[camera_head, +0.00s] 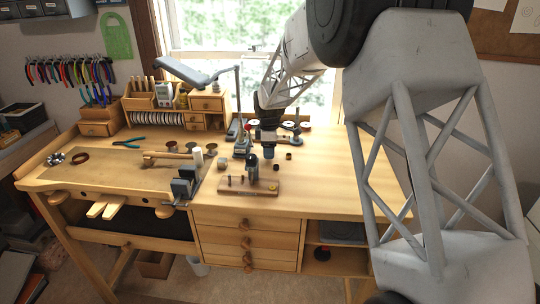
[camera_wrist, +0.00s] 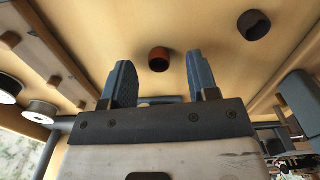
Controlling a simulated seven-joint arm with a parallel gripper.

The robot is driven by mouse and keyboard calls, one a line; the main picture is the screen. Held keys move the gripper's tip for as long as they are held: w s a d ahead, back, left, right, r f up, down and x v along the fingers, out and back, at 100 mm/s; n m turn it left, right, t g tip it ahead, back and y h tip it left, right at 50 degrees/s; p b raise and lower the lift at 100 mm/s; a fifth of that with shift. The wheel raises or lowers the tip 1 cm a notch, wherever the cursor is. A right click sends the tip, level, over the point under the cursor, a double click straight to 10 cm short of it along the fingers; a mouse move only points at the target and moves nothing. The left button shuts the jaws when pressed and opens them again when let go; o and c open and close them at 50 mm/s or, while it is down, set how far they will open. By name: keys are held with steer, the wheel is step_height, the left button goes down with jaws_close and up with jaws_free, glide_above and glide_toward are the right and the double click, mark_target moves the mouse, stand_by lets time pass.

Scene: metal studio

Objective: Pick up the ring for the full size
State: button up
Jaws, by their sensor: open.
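Two small rings show in the wrist view: a reddish-brown ring (camera_wrist: 159,59) and a darker grey-brown ring (camera_wrist: 254,25) to its right. Both sit on the pale wooden bench top. My gripper (camera_wrist: 160,64) is open and empty, its two blue-grey fingers apart. The reddish-brown ring shows between the fingertips, apart from them. In the head view my gripper (camera_head: 268,153) is low above the bench, right of its middle. Two tiny dark rings, one at right (camera_head: 289,156) and one nearer the front (camera_head: 276,168), stand close by it. I cannot tell which size each is.
A wooden block with pegs (camera_head: 262,188) stands in front of my gripper, with a dark upright tool behind it. A vise (camera_head: 184,187) is at the bench's front edge. Several small stands and a wooden mallet lie left. The bench's right side (camera_head: 345,180) is clear.

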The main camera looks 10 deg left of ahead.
steer(key=shift+f, duration=0.3)
stand_by(0.4)
steer(key=c, duration=1)
